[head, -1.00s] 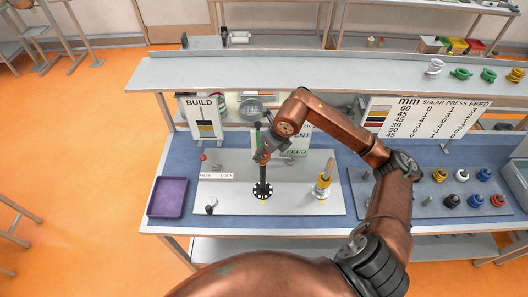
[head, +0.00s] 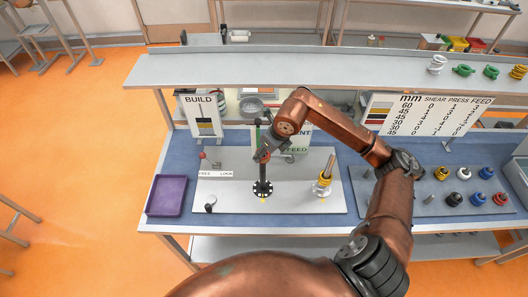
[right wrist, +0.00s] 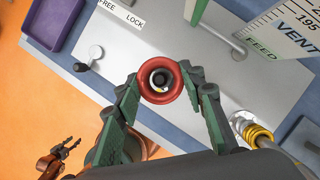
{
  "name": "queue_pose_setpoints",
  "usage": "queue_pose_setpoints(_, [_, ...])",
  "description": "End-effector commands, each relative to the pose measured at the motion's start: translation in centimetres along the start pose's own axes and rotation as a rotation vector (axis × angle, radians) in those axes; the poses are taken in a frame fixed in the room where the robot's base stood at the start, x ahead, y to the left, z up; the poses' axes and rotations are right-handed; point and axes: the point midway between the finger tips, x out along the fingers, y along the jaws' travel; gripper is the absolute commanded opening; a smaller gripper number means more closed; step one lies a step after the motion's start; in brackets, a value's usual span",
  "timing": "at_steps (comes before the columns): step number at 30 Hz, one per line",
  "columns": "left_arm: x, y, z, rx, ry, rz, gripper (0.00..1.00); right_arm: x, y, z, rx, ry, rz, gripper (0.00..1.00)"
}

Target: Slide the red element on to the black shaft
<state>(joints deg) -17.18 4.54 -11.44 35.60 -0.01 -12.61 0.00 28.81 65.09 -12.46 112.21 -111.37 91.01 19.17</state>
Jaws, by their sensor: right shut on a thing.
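The red element (right wrist: 174,95) is a thick ring held between the fingertips of my right gripper (right wrist: 162,86) in the right wrist view. The black shaft (head: 263,178) stands upright on its round base in the head view, directly below my right gripper (head: 264,153). In the right wrist view the shaft's end (right wrist: 160,78) shows inside the ring's bore. I cannot tell whether the ring is around the tip or just above it. The held ring is mostly hidden by the gripper in the head view. My left gripper (right wrist: 70,146) shows small and empty at the lower left of the wrist view, its fingers apart.
A purple tray (head: 150,195) lies left of the grey plate (head: 235,204). A stand with yellow rings (head: 323,182) is right of the shaft. Several coloured elements sit on a board (head: 418,208) at right.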

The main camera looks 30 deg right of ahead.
Motion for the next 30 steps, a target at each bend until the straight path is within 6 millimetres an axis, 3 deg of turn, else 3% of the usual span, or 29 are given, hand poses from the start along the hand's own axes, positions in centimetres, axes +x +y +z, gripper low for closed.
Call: queue_pose_setpoints(30, [4.5, 0.1, 0.8, 0.001, -0.007, 0.000, 0.40, 4.7, 0.0, -1.9, 0.000, 0.000, 0.000, 0.04])
